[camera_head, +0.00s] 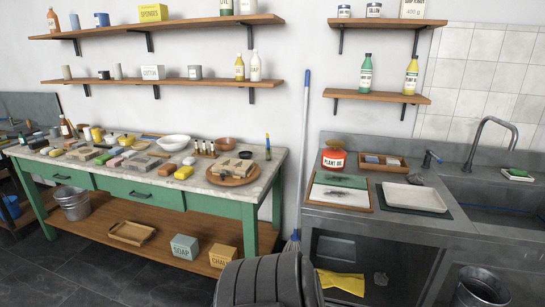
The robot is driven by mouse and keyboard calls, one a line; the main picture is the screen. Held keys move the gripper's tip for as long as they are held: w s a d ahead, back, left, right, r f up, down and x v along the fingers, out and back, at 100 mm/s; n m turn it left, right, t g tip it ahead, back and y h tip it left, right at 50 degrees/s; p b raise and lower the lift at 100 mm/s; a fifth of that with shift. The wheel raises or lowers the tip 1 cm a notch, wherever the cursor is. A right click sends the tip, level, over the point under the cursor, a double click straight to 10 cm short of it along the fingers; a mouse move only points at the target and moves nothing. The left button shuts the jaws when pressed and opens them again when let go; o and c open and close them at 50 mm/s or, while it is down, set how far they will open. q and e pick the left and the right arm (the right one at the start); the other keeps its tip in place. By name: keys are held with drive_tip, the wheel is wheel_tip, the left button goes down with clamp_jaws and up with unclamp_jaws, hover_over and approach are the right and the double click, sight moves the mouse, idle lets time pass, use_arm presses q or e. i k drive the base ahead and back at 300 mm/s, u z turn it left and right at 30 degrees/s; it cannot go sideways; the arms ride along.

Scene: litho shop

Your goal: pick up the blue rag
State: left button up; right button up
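I cannot clearly make out a blue rag. A small wooden tray (404,169) on the metal counter at the right holds small pale and bluish pieces, too small to identify. A yellow cloth (341,282) lies low below the counter. Neither of my grippers is in view.
A green workbench (150,197) at the left is crowded with blocks, bowls and bottles. The metal counter (455,190) bears a red plant-oil can (334,158), a white tray (414,197) and a sink. Dark floor (90,270) is clear at lower left.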

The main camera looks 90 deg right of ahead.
sight(369, 158)
drive_tip(key=i, duration=0.1)
drive_tip(key=z, duration=2.6)
